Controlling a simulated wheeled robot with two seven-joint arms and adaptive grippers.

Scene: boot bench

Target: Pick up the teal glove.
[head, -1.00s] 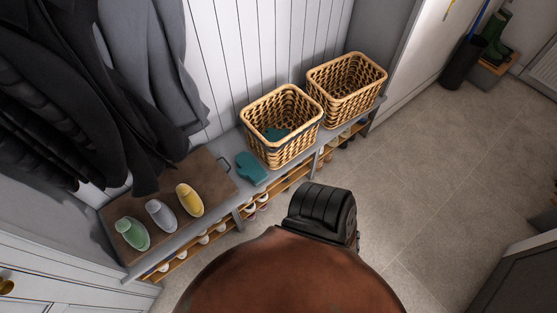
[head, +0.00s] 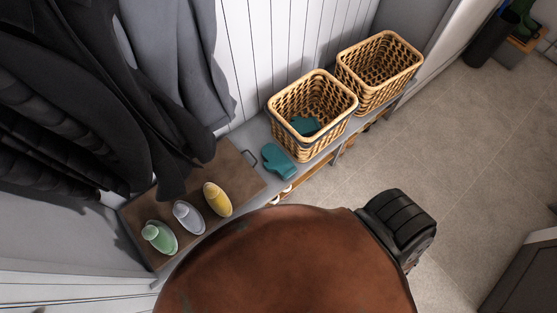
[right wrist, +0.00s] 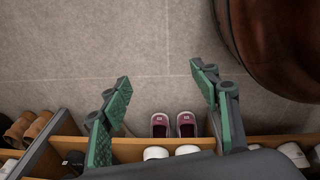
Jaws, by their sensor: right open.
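A teal glove (head: 278,161) lies on the grey bench top, between the wooden tray and the nearer wicker basket. A second teal item (head: 305,126), which looks like another glove, lies inside that basket. My right gripper (right wrist: 160,92) shows in the right wrist view with its two green-padded fingers wide apart and nothing between them. It hangs above the shoe shelf and floor in that view, and no glove shows there. Neither gripper is visible in the head view.
The nearer wicker basket (head: 347,123) and a second basket (head: 382,97) stand on the bench. A wooden tray (head: 235,165) holds green, grey and yellow bottles. Dark coats hang above it. Shoes, including a red pair (right wrist: 172,125), sit below the bench.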

